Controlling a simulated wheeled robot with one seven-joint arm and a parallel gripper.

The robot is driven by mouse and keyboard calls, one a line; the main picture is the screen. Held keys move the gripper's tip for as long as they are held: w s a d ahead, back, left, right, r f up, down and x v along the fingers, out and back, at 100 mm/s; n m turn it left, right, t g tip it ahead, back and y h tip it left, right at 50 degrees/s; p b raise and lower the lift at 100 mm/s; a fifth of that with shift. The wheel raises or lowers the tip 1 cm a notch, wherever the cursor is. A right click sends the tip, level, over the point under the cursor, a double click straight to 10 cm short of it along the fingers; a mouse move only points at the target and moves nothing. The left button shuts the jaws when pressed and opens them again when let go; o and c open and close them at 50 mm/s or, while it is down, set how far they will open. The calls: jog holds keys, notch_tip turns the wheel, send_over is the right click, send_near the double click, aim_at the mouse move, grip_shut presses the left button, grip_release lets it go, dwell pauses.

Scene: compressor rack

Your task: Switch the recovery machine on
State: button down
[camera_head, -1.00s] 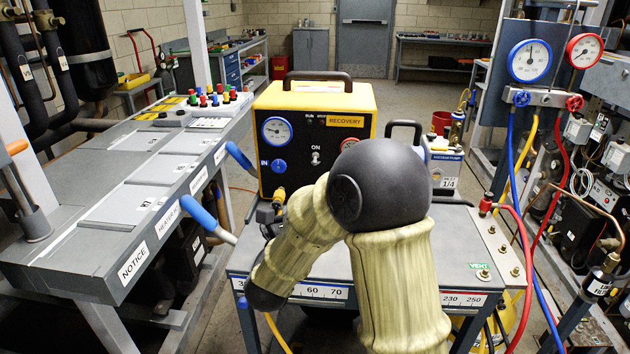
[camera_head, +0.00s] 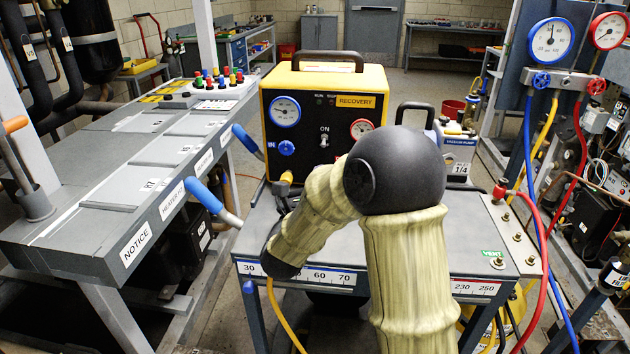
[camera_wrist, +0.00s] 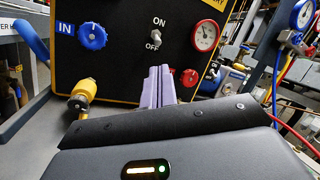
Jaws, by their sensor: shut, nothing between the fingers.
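The recovery machine (camera_head: 325,120) is a black and yellow box with a RECOVERY label, standing on the grey cart. Its toggle switch (camera_head: 324,141) sits mid-panel under the word ON; in the wrist view the switch (camera_wrist: 156,36) is small between ON and OFF, and I cannot tell surely which way its lever points. My gripper (camera_wrist: 159,72) shows in the wrist view as pale lilac fingers, shut together and empty, just below the switch in the picture. I cannot tell whether they touch the panel. In the head view my arm hides the gripper.
A blue IN knob (camera_head: 286,147), a red gauge (camera_head: 361,129) and a brass fitting with yellow parts (camera_wrist: 84,92) flank the switch. A vacuum pump (camera_head: 457,150) stands at right. Blue-handled valves (camera_head: 200,195) stick out at left. Hoses hang at right.

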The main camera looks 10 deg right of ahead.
aim_at(324, 143)
jog(key=x, duration=0.6)
jog(key=shift+w+r, duration=0.1)
jog(key=shift+w, duration=0.1)
